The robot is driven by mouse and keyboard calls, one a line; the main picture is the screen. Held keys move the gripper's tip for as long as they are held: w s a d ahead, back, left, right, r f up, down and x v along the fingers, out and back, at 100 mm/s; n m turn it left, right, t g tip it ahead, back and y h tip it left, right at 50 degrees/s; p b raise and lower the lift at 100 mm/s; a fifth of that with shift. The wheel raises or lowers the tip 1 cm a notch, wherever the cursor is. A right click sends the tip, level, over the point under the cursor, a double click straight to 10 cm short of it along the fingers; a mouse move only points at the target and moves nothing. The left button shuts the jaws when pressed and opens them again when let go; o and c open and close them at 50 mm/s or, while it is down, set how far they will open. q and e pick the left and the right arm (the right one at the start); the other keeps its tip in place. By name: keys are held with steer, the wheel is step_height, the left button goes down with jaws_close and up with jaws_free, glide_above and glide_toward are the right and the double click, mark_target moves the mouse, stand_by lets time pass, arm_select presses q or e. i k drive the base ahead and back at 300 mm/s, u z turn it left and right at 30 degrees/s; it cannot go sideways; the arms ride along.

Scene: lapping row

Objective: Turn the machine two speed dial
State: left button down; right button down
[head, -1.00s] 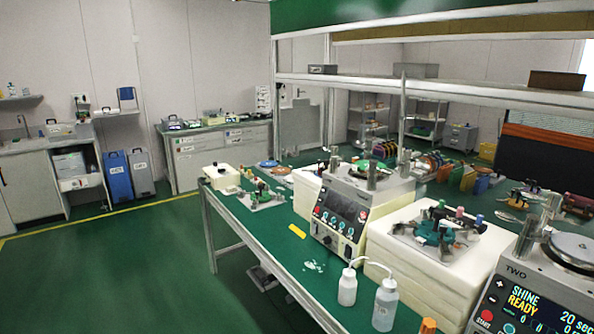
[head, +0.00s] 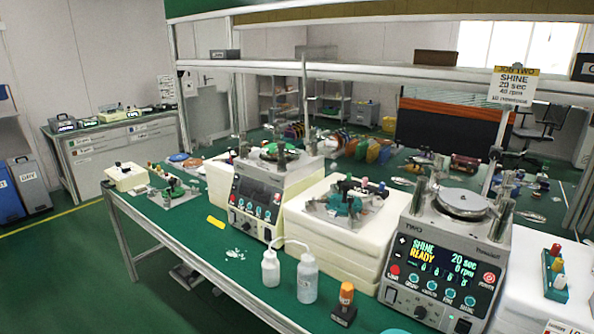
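Machine two (head: 402,268) is a grey lapping machine labelled TWO at the right of the head view. Its dark screen (head: 440,262) reads SHINE READY, 20 sec and 0 rpm. A round silver plate (head: 463,201) sits on its top. A job card (head: 512,87) above the machine reads JOB TWO, SHINE, 20 sec, 40 rpm. Neither of my grippers is in view.
Another lapping machine (head: 258,193) with a dark screen stands to the left, past a white block (head: 335,220) carrying a fixture. Two wash bottles (head: 307,280) and an orange-capped bottle (head: 345,300) stand near the bench's front edge. Open green floor lies at left.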

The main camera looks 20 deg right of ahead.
mark_target(421, 313)
steer(key=z, duration=1.65)
